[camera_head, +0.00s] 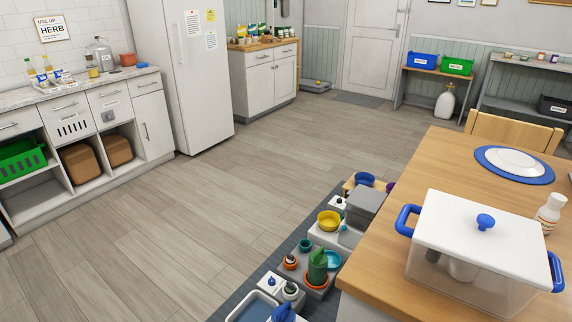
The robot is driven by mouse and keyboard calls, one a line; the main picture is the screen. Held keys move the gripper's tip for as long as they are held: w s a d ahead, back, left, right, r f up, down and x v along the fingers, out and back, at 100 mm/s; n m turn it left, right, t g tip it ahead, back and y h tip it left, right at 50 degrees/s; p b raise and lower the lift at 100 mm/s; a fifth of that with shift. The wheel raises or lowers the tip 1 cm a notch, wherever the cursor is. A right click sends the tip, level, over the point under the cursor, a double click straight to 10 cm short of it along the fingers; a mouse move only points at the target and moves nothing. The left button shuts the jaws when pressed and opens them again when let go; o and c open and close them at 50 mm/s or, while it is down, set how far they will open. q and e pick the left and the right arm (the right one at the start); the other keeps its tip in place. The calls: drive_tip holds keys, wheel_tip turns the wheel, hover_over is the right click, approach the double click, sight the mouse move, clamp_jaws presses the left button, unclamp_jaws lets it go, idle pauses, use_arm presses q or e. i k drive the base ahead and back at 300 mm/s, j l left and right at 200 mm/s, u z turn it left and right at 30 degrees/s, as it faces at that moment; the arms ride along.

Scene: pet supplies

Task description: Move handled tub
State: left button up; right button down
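The handled tub (466,276) stands on the wooden table at the lower right. It has clear walls, a white lid (480,237) with a blue knob (486,222), and a blue handle at each side. The left handle (406,220) points toward the table's left edge; the right handle (556,272) is near the picture's right edge. Something pale shows dimly through the clear wall. Neither of my grippers is in view.
The wooden table (428,172) also holds a blue-rimmed plate (515,165) and a white shaker (549,213) behind the tub. A chair (513,133) stands behind it. A dark mat with several pots and bowls lies left of the table. The wood floor (165,232) farther left is clear.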

sight(495, 294)
drive_tip(key=z, duration=1.3)
